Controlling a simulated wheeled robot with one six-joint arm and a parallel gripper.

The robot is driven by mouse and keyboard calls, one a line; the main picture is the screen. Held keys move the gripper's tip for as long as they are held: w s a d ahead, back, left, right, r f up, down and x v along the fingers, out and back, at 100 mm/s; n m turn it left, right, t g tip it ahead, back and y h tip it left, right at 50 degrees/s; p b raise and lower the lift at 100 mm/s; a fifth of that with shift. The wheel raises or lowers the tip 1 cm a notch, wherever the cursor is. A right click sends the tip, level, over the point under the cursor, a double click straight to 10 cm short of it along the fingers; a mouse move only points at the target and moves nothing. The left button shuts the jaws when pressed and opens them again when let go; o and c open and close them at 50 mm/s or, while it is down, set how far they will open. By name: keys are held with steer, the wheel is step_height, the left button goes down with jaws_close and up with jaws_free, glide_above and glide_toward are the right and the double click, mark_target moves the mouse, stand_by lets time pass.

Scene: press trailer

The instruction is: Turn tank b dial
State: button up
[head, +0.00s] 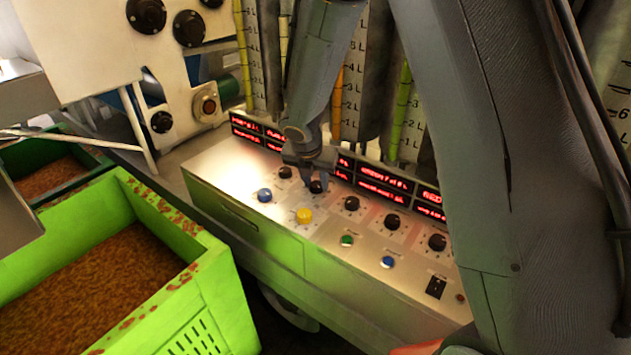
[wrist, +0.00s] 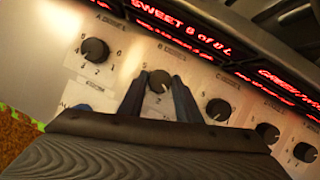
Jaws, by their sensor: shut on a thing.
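The tank B dial (wrist: 160,82) is a round black knob on the pale control panel, with a scale of numbers around it. In the wrist view my gripper (wrist: 157,97) has one dark finger on each side of this knob and is shut on it. In the head view my gripper (head: 314,178) reaches down to the tank B dial (head: 317,188), the second knob from the left. The red display (wrist: 182,22) above it reads SWEET with a litre value. My gripper body hides the lower panel in the wrist view.
Dial A (wrist: 95,51) and dial C (wrist: 219,110) sit close on either side. A yellow button (head: 304,215) and a blue button (head: 264,195) lie in front. Graduated tanks stand behind the panel. A green crate (head: 228,290) is at the left.

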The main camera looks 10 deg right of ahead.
steer(key=m+g+h, duration=0.1)
steer(key=m, duration=0.2)
steer(key=m+h, duration=0.1)
steer(key=m, duration=0.2)
steer(key=shift+w+a+m+g, duration=0.2)
steer(key=shift+m+g, duration=0.2)
steer(key=m+g, duration=0.1)
steer(key=m, duration=0.2)
steer(key=m+g, duration=0.1)
steer(key=m, duration=0.2)
steer(key=shift+w+b, duration=0.2)
steer(key=shift+b, duration=0.1)
steer(key=m+g, duration=0.1)
steer(key=m, duration=0.2)
steer(key=m+g+b, duration=0.1)
steer(key=m, duration=0.2)
steer(key=shift+w+d+m+g+b, duration=0.1)
steer(key=shift+w+m+g+b, duration=0.1)
steer(key=shift+m+g+b, duration=0.15)
steer(key=m+g+y, duration=0.1)
steer(key=m, duration=0.2)
steer(key=m+y+b, duration=0.1)
steer(key=m, duration=0.2)
steer(key=shift+w+d+g, duration=0.1)
steer(key=shift+d+g, duration=0.05)
steer(key=shift+g, duration=0.2)
steer(key=shift+m, duration=0.35)
steer(key=o, duration=1)
steer(key=shift+r, duration=0.1)
